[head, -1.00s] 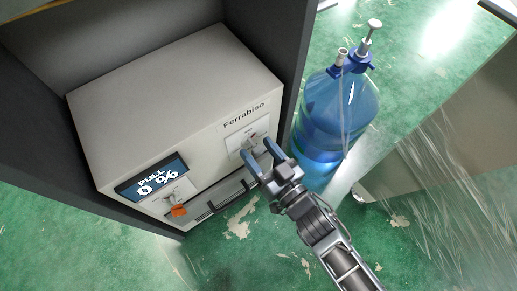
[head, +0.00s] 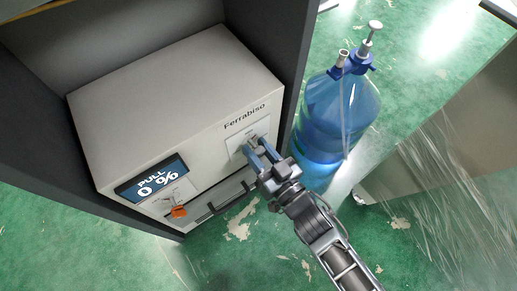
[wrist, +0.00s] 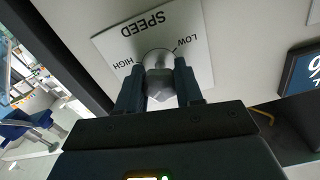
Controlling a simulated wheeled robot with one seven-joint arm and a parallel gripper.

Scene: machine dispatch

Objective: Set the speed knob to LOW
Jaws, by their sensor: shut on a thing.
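The speed knob (wrist: 158,58) is a small grey metallic knob on a white plate (wrist: 112,42) marked SPEED, HIGH and LOW. In the wrist view the plate's lettering is upside down, with HIGH left of the knob and LOW to its right. My gripper (wrist: 158,78) is shut on the knob, one finger on each side. In the head view my gripper (head: 257,150) meets the front of the white Ferrabiso machine (head: 170,95) near its right end and hides the knob. A dark tick shows by LOW; I cannot tell where the knob points.
The machine's display (head: 152,177) reads PULL 0 %. An orange part (head: 179,211) hangs below it, and a dark handle (head: 232,199) crosses the lower front. A blue water bottle (head: 335,115) with a pump stands close to the right of my gripper.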

